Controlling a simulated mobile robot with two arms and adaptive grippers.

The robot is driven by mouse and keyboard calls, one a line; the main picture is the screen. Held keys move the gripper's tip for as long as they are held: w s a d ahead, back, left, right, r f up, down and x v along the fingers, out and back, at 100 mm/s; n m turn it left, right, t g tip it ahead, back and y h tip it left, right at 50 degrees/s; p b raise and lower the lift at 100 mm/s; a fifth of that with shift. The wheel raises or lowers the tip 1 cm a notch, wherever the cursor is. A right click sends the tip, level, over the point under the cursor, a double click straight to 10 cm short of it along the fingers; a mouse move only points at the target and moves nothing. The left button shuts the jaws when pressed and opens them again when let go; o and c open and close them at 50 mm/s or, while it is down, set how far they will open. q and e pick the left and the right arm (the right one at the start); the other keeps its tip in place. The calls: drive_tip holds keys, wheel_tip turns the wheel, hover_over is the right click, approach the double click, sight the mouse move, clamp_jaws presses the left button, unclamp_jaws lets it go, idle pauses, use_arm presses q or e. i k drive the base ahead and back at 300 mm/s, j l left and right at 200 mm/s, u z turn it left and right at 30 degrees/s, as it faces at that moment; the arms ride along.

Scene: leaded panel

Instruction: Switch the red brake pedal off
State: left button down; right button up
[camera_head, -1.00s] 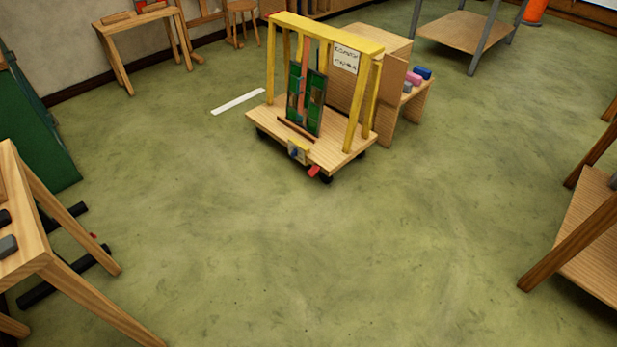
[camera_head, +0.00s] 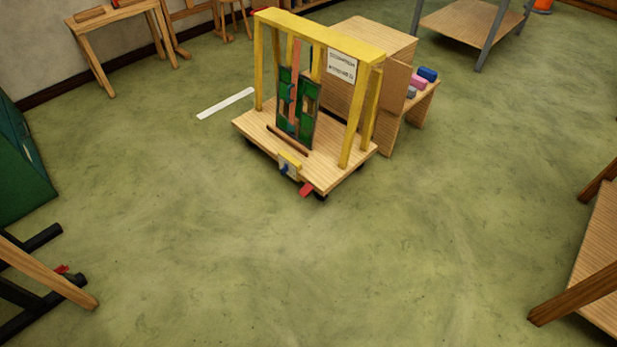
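The red brake pedal (camera_head: 306,189) sticks out low at the front edge of a wheeled wooden cart (camera_head: 350,176), near its front right wheel. Whether the pedal is pressed or raised is too small to tell. The cart carries a yellow frame (camera_head: 320,35) with a green leaded panel (camera_head: 297,105) standing inside it. A small yellowish block with a blue part (camera_head: 288,165) sits on the front edge, left of the pedal. Neither of my grippers is in view.
A wooden desk (camera_head: 405,120) with coloured blocks stands right behind the cart. A white strip (camera_head: 226,103) lies on the floor to its left. Wooden legs stand at the lower left and a wooden table (camera_head: 600,250) at the right. The green floor before the cart is clear.

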sight(307, 189)
drive_tip(key=i+z, duration=0.15)
drive_tip(key=i, duration=1.75)
